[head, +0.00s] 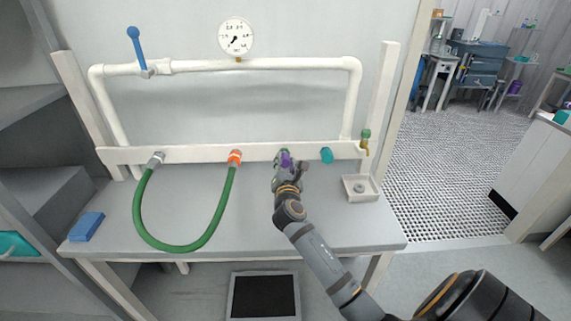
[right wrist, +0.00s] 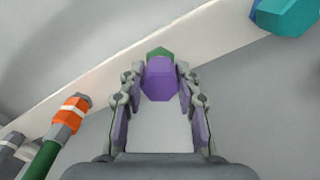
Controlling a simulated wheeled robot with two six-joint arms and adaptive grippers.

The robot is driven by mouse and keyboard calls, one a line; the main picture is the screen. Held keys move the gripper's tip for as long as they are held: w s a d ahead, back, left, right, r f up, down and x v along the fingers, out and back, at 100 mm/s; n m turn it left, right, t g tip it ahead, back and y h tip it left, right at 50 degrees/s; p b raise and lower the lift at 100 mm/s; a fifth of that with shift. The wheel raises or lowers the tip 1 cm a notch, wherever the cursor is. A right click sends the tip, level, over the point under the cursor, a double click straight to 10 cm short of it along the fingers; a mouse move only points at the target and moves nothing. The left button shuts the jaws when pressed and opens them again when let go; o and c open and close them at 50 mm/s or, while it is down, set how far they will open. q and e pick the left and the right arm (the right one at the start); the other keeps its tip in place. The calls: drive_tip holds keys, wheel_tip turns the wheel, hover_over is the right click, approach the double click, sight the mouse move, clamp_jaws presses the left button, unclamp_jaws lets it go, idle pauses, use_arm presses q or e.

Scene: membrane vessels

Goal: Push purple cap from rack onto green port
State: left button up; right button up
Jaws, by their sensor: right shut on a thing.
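The purple cap (head: 286,159) is at the white board in the head view, in front of the green port (head: 283,151). In the right wrist view the purple cap (right wrist: 160,78) sits between the fingertips of my right gripper (right wrist: 158,90), which is shut on it. The green port (right wrist: 159,52) shows just behind the cap, lined up with it. The cap appears to touch the port, but I cannot tell how far it is on. My right gripper (head: 286,168) points toward the board. My left gripper is not in view.
A teal fitting (head: 326,155) is on the board to the right. An orange fitting (head: 235,157) with a green hose (head: 207,228) is to the left. A brass tap (head: 365,141) stands over a small basin (head: 361,196). A blue block (head: 87,226) lies on the bench's left.

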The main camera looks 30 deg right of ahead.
drive_tip(key=shift+w+d, duration=0.35)
drive_tip(key=shift+w, duration=0.2)
drive_tip(key=o, duration=1.1)
drive_tip(key=shift+o, duration=0.2)
drive_tip(key=shift+s+a, duration=0.25)
drive_tip(key=shift+s, duration=0.1)
drive_tip(key=v, duration=1.1)
